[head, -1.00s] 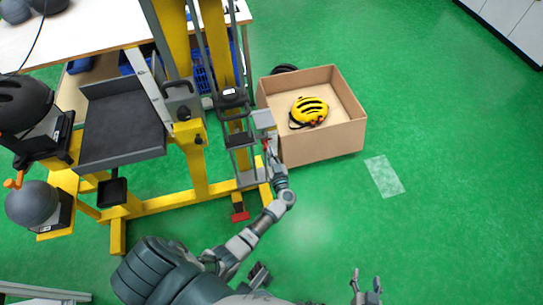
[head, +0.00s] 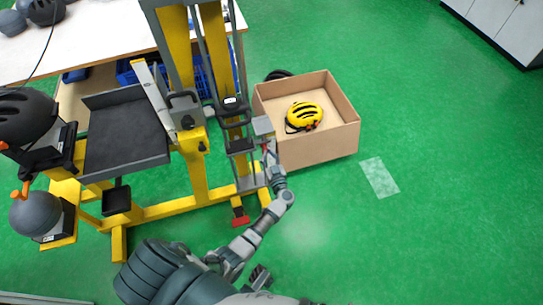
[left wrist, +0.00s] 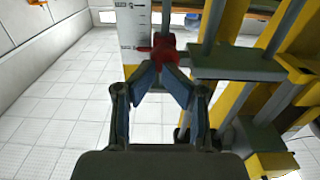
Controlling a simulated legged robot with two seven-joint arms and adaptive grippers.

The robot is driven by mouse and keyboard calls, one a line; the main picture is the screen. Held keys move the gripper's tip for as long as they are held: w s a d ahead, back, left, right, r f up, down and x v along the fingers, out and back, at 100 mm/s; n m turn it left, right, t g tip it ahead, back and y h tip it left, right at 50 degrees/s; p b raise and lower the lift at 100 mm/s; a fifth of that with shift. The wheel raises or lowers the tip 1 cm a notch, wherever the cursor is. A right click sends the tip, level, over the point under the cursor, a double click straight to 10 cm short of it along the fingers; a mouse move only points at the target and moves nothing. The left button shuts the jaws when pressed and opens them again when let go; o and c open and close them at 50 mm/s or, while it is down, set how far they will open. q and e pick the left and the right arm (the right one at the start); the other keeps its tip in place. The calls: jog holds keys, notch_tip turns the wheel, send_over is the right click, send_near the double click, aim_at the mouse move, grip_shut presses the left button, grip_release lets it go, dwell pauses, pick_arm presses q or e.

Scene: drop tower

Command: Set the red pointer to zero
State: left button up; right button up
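The red pointer (left wrist: 163,48) is in the upper middle of the left wrist view, beside a white scale strip (left wrist: 133,28) with dark marks. My left gripper (left wrist: 163,70) has its two blue-padded fingers converging on the pointer's near end, and they appear closed on it. The exact contact is partly hidden by the fingertips. In the head view my left gripper (head: 270,152) is at the right side of the yellow drop tower (head: 220,60), low down by the grey block (head: 263,127). The pointer is tiny there. My right gripper is out of view.
A cardboard box (head: 320,150) with a yellow helmet (head: 304,116) stands right behind the left gripper. The tower's grey tray (head: 125,140) and dark helmets on headforms are at left. A workbench (head: 100,35) is behind.

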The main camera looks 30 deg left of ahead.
pick_arm(q)
jog(key=shift+o, duration=0.7)
jog(key=shift+a+r, duration=0.1)
jog(key=shift+a, duration=0.55)
jog(key=v, duration=1.2)
jog(key=shift+d+f, duration=0.25)
jog(key=shift+d, duration=0.25)
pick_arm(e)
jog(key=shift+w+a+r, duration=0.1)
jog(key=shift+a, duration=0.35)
pick_arm(q)
jog(key=shift+w+a, duration=0.1)
jog(key=shift+w, duration=0.05)
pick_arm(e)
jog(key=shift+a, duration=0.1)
